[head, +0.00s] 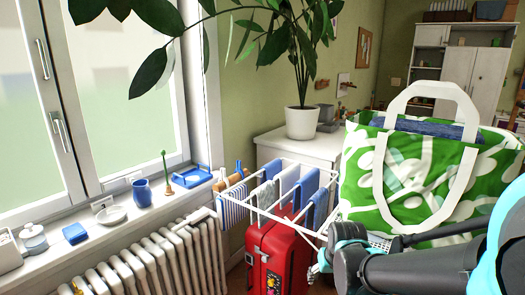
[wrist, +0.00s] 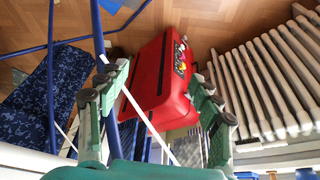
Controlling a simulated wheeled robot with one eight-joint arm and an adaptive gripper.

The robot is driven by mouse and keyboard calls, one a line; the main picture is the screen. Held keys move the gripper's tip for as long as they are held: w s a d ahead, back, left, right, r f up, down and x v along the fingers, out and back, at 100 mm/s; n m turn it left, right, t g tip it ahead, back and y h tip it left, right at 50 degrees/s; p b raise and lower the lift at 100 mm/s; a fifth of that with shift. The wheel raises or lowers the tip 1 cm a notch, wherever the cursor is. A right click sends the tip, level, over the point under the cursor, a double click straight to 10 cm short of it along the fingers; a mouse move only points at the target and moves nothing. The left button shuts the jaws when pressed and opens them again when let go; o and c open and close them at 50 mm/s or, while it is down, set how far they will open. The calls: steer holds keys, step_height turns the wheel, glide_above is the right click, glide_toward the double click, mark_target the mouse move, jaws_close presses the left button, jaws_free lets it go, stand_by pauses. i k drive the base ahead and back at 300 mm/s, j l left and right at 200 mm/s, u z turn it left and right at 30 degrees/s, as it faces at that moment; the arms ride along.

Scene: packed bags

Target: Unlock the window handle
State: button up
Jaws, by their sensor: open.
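The window (head: 110,90) fills the left of the head view. One grey handle (head: 60,132) sits on its frame, with its grip slanting close to vertical. A second pale handle (head: 42,59) stands upright higher up and to the left. I cannot tell whether either is locked. My gripper (wrist: 155,95) is open and empty in the wrist view, its two green fingers wide apart. In the head view my arm reaches in from the lower right, and the gripper is well to the right of the handles, near the drying rack. No handle shows in the wrist view.
A drying rack (head: 290,190) with cloths stands by a red suitcase (head: 270,256). A green-and-white bag (head: 410,185) is behind my arm. The sill (head: 90,222) holds a blue mug (head: 141,192) and other small things, above a white radiator (head: 150,262). Plant leaves overhang the window.

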mark_target(60, 124)
steer(key=u, duration=1.65)
